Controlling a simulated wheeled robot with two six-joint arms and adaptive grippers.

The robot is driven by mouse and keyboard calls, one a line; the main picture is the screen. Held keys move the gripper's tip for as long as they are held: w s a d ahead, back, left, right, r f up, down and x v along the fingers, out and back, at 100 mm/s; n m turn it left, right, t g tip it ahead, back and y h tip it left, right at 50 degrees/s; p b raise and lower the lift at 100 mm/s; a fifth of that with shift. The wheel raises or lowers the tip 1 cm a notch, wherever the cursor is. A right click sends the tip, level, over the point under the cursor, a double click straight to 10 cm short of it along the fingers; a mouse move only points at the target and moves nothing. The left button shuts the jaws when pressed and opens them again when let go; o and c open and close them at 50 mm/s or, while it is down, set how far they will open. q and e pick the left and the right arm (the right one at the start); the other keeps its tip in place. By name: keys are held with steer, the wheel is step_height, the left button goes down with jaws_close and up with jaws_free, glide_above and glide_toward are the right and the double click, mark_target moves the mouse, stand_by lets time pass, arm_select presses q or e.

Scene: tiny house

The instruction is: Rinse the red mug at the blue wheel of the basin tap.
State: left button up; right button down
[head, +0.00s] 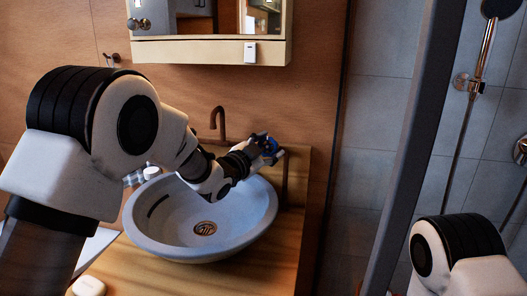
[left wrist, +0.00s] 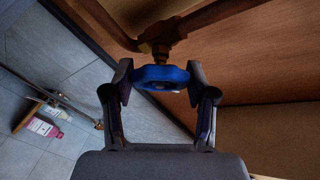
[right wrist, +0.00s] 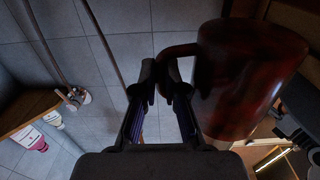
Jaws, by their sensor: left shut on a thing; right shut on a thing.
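The blue wheel (head: 262,143) of the basin tap (head: 218,124) is at the right behind the basin (head: 262,222). My left gripper (head: 268,152) reaches over the basin and is shut on it; in the left wrist view the blue wheel (left wrist: 161,78) sits between both fingertips (left wrist: 160,84), under a brass stem. The red mug (right wrist: 247,80) shows only in the right wrist view, at the right. My right gripper (right wrist: 165,82) is shut on its handle (right wrist: 177,51). The mug and right gripper are outside the head view. No water is visible at the spout.
A mirror cabinet (head: 210,50) hangs above the basin. A shower partition post (head: 408,150) stands at the right, with a shower head (head: 497,9) beyond it. A pale soap-like thing (head: 88,286) lies on the wooden counter (head: 280,250). Bottles (left wrist: 46,128) stand on a shelf.

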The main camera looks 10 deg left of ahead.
arm_select(q)
steer(key=n+t+y+b, duration=0.1)
steer(key=n, duration=0.1)
steer(key=n+y+b, duration=0.1)
steer(key=n, duration=0.1)
steer(key=shift+r+t, duration=0.1)
steer(key=shift+t, duration=0.3)
steer(key=shift+a+r+n+t+y+b, duration=0.1)
steer(key=shift+n+t+y+b, duration=0.2)
steer(key=shift+n+y, duration=0.85)
steer(key=shift+n+t+y+b, duration=0.3)
steer(key=shift+n+y, duration=0.25)
steer(key=shift+n, duration=1.1)
steer(key=o, duration=1.2)
steer(key=shift+a, duration=0.1)
steer(key=shift+s, duration=0.15)
steer(key=s, duration=0.4)
steer(key=s+f, duration=0.1)
steer(key=s, duration=0.2)
steer(key=shift+s+a+f, duration=0.1)
steer(key=shift+a, duration=0.2)
